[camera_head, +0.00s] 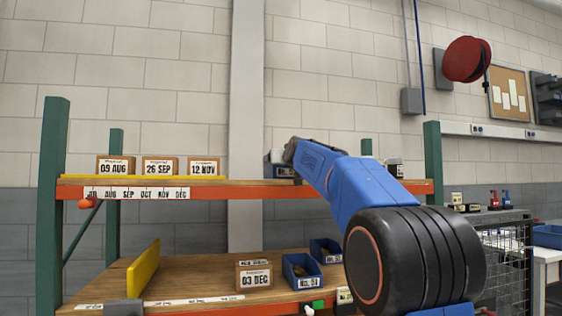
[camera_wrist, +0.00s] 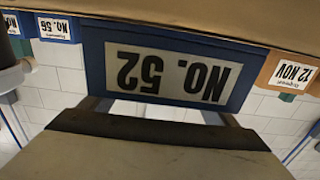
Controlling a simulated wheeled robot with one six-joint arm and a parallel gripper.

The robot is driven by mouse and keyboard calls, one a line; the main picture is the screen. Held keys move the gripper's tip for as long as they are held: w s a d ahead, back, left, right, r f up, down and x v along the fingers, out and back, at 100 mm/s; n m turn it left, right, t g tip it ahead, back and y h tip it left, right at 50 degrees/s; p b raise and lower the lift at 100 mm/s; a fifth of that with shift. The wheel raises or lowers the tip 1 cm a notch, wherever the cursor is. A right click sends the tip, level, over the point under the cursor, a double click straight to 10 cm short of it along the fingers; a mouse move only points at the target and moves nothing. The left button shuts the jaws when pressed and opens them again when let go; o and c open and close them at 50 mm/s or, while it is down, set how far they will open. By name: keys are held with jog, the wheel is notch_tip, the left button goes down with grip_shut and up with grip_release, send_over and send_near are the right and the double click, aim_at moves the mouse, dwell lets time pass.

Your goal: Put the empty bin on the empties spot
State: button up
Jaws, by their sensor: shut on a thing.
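A blue bin labelled NO. 52 (camera_wrist: 165,72) fills the upper middle of the wrist view, upside down there. In the head view the bin (camera_head: 278,161) is at the middle of the upper shelf, partly behind my gripper (camera_head: 291,151). My gripper, also in the wrist view (camera_wrist: 155,110), is shut on the bin at its label side. The bin is at the shelf board, but I cannot tell whether it rests on it. Its inside is hidden. I cannot make out which place is the empties spot.
The upper shelf (camera_head: 250,190) holds dated boxes on the left, with the 12 NOV box (camera_head: 204,167) nearest the bin. A NO. 56 label (camera_wrist: 54,27) shows on its other side. The lower shelf holds a 03 DEC box (camera_head: 254,275), blue bins (camera_head: 301,271) and a yellow panel (camera_head: 143,269).

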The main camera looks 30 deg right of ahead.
aim_at(281, 169)
jog(key=o, duration=1.1)
jog(key=v, duration=1.2)
jog(key=shift+r, duration=0.15)
